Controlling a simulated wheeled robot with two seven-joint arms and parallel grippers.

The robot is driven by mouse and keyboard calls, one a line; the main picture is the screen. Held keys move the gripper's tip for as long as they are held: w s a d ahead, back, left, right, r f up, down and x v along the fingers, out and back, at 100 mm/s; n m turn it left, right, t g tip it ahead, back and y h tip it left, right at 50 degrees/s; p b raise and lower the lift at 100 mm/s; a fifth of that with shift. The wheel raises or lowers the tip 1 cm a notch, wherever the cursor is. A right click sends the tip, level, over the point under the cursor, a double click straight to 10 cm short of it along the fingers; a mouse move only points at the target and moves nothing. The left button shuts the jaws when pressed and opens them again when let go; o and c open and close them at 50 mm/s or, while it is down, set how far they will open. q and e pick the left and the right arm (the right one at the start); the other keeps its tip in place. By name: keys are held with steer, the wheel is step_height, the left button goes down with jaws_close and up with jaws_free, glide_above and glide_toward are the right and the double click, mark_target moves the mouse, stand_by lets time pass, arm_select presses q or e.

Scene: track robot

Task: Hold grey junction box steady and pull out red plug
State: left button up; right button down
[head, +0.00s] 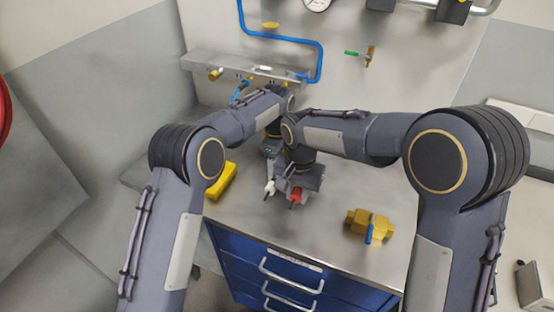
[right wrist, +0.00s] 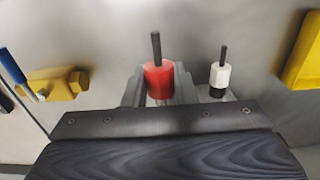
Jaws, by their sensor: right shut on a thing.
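The red plug (head: 294,198) with a dark lead shows at my right gripper over the workbench. In the right wrist view the red plug (right wrist: 158,82) sits between the two grey fingers, and my right gripper (right wrist: 158,98) is shut on it. A white plug (head: 269,187) is just left of it; in the right wrist view the white plug (right wrist: 220,77) stands to the right, on a black base. The grey junction box is mostly hidden under my grippers; I cannot tell whether the plug is still seated.
A yellow block (head: 220,181) lies on the bench at left, and a brass valve with a blue handle (head: 370,226) at right. A shelf with fittings (head: 235,70) and a blue pipe (head: 285,37) are at the back wall. Blue drawers (head: 245,275) are below. Bench between plugs and valve is clear.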

stand_by(0.3)
arm_select(q)
steer(key=o, duration=1.1)
steer(key=shift+o, duration=0.2)
steer(key=shift+r, duration=0.15)
